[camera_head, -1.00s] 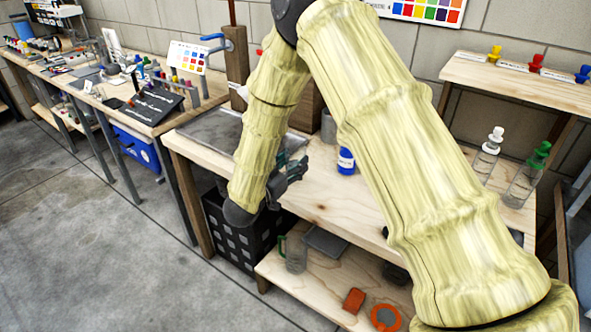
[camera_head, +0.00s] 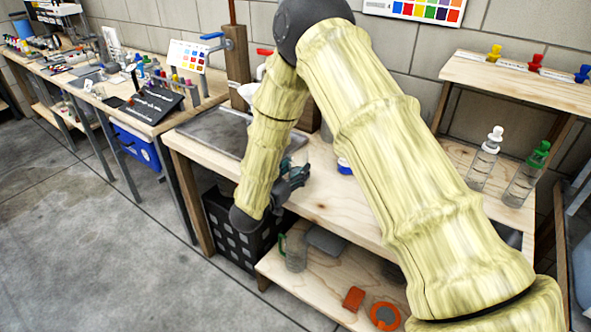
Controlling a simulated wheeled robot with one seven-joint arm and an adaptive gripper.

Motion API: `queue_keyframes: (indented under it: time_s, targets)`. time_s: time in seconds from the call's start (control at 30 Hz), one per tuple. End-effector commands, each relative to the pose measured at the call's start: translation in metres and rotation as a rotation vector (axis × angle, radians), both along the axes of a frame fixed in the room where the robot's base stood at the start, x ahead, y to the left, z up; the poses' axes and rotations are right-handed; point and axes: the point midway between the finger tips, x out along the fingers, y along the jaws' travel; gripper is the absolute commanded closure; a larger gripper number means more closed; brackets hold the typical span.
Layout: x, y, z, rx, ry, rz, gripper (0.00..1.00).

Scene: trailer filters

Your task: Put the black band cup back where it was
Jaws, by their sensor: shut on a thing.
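My gripper (camera_head: 293,181) is low over the left front part of the wooden bench top (camera_head: 335,207). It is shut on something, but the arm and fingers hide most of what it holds. I cannot make out a black band on any cup in view. A clear mug with a green handle (camera_head: 295,250) stands on the lower shelf (camera_head: 320,287), below the gripper. A white-and-blue bottle (camera_head: 344,166) shows only in part beside my arm.
A grey tray (camera_head: 215,130) lies on the bench's left end, and a black crate (camera_head: 228,240) stands below. Two stoppered clear bottles, one white (camera_head: 484,165) and one green (camera_head: 525,180), stand at right. Orange items (camera_head: 385,315) lie on the lower shelf.

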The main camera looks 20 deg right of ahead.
Motion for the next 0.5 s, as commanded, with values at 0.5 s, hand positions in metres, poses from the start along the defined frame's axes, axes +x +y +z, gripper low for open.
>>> queue_keyframes:
  time_s: [0.5]
  targets:
    - [-0.0001,-0.0002,0.0019,0.000,0.000,0.000,0.28]
